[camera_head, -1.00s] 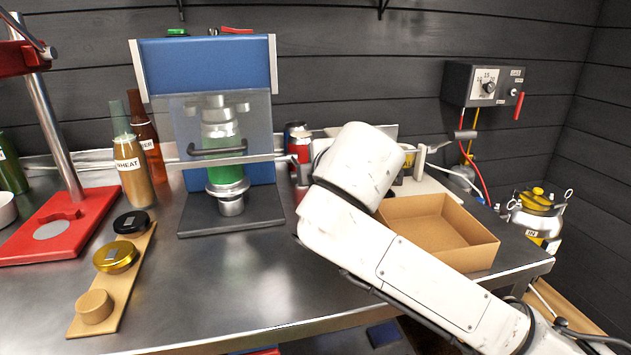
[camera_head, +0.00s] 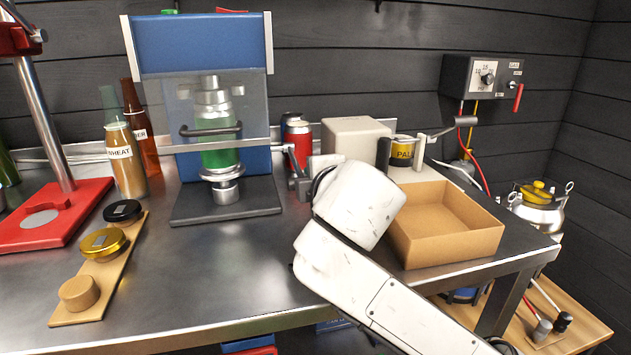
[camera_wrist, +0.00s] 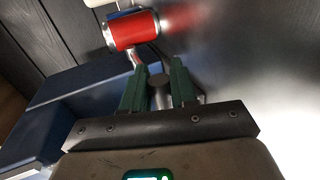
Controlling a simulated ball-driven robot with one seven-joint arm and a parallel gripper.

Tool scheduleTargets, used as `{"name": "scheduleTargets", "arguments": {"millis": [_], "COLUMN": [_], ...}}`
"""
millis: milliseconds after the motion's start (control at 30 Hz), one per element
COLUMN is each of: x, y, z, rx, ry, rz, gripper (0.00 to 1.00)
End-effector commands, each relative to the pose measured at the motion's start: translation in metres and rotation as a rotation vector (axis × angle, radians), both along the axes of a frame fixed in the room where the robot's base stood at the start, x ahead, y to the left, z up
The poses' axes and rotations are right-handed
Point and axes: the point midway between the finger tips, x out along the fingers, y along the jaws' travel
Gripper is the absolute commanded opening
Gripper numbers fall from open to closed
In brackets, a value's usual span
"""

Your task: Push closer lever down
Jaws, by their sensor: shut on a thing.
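The closer is a blue machine (camera_head: 200,48) with a clear shield and a dark handle bar (camera_head: 211,131). A green can (camera_head: 219,157) stands upright inside it on a round metal lifter (camera_head: 226,189). My gripper (camera_head: 300,184) is at the machine's right side, mostly hidden by my white wrist. In the wrist view its green fingers (camera_wrist: 160,85) are shut on a dark round knob (camera_wrist: 157,79), seemingly the lever's end. The rest of the lever is largely hidden. The machine's blue body (camera_wrist: 60,115) shows at left in that view.
A red can (camera_head: 299,140) stands just behind my gripper; it also shows in the wrist view (camera_wrist: 132,30). A white box (camera_head: 352,133) and an open cardboard box (camera_head: 445,250) are to the right. A red stand (camera_head: 50,218) and a board with lids (camera_head: 95,275) are left.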

Motion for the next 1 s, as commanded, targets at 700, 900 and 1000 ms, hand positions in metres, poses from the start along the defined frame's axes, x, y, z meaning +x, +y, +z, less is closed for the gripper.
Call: {"name": "scheduleTargets", "arguments": {"millis": [700, 900, 1000], "x": [-0.017, -0.052, -0.069], "y": [-0.005, -0.014, -0.019], "z": [0.005, 0.019, 0.025], "rx": [0.001, 0.002, 0.002], "ry": [0.006, 0.006, 0.007], "rz": [0.001, 0.002, 0.002], "gripper": [0.47, 0.47, 0.47]}}
